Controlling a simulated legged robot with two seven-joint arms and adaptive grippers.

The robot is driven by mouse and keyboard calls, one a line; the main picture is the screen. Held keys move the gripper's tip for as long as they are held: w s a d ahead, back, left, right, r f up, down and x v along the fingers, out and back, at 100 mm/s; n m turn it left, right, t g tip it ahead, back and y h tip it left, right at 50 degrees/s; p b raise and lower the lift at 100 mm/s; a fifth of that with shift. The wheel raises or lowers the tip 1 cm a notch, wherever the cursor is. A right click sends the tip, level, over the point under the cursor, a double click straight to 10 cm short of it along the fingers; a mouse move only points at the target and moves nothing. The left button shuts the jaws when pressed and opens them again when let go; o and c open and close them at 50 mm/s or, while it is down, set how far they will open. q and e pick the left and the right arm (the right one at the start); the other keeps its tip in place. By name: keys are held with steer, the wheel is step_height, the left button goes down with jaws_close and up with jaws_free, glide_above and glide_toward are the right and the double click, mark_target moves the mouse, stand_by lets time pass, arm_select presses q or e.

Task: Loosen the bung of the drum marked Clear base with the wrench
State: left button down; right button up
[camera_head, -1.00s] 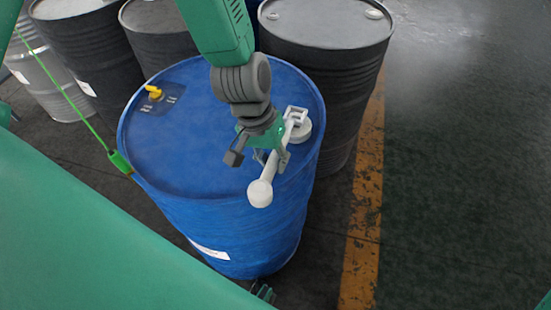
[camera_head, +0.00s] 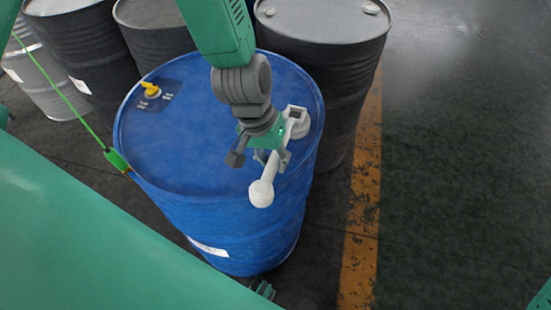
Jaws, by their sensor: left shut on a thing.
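A blue drum (camera_head: 200,180) stands in the middle of the head view. Its white side label (camera_head: 208,247) is too small to read. My left gripper (camera_head: 272,160) is over the right part of the lid, shut on the white wrench (camera_head: 263,188). The wrench's round handle end points toward the drum's near rim. Its square head lies over the pale bung (camera_head: 301,127) near the right rim. I cannot tell whether the head is fully seated on it. A small part of my right gripper seems to show at the bottom edge, too little to tell its state.
A yellow valve (camera_head: 151,89) sits on the lid's far left. A green clamp (camera_head: 117,160) with a cable grips the left rim. Dark drums (camera_head: 325,75) stand close behind.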

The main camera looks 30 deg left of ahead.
arm_select(q)
steer(key=shift+f, duration=0.35)
steer(key=shift+d+f, duration=0.15)
steer(key=shift+d, duration=0.25)
steer(key=shift+d, duration=0.2)
steer(key=shift+w+d+n+p, duration=0.3)
steer(key=shift+d+n+p, duration=0.15)
steer(key=shift+d+n, duration=0.35)
steer(key=shift+w+d+n+t+p, duration=0.15)
steer(key=shift+w+d+n+p, duration=0.15)
steer(key=shift+d, duration=0.25)
steer(key=shift+w+d+n+t+p, duration=0.2)
steer(key=shift+d+n, duration=0.2)
steer(key=shift+d, duration=0.15)
